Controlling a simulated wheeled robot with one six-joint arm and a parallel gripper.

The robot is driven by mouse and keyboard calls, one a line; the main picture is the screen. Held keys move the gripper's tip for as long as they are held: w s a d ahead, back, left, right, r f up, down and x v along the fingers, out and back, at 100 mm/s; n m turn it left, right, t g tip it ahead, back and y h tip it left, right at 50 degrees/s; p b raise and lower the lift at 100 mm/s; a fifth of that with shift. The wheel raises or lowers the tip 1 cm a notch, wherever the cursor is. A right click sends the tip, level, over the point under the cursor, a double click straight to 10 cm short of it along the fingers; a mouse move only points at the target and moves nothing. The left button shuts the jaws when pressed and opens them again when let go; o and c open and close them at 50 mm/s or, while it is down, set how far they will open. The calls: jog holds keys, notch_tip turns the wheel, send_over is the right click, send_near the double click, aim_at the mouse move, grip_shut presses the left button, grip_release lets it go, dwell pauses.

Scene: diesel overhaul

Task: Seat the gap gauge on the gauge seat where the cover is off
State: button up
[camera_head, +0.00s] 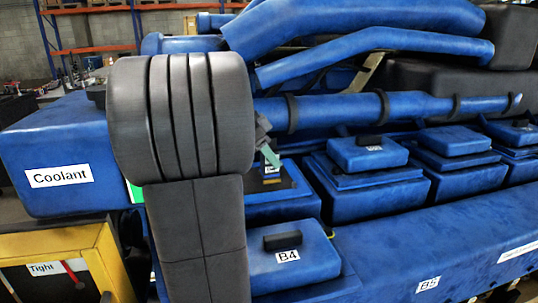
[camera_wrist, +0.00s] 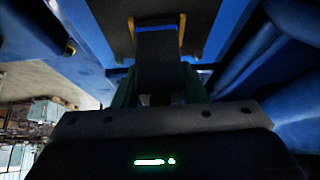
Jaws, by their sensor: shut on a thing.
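My gripper (camera_head: 267,153) reaches down over an engine block whose cover is off, showing a dark top (camera_head: 290,186). In the wrist view my gripper (camera_wrist: 160,84) has green fingers shut on a dark flat block, which I take to be the gap gauge (camera_wrist: 158,62). In the head view the gauge (camera_head: 271,172) is small, with a pale label, and stands at the dark top. Two yellow posts (camera_wrist: 131,30) flank its far end in the wrist view. Whether it touches the seat I cannot tell. My arm hides part of the opening's left side.
A cover labelled B4 (camera_head: 296,262) with a black handle sits in front of the opening. Several covered blue blocks (camera_head: 370,182) stand to the right. Blue pipes (camera_head: 400,106) run behind. A blue box marked Coolant (camera_head: 60,150) and a yellow cabinet marked Tight (camera_head: 85,240) stand left.

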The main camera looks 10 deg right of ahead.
jog(key=o, duration=1.3)
notch_tip(320, 180, up, 10)
jog(key=shift+b, duration=0.4)
notch_tip(320, 180, down, 10)
jog(key=shift+r+p, duration=0.1)
jog(key=shift+p, duration=0.55)
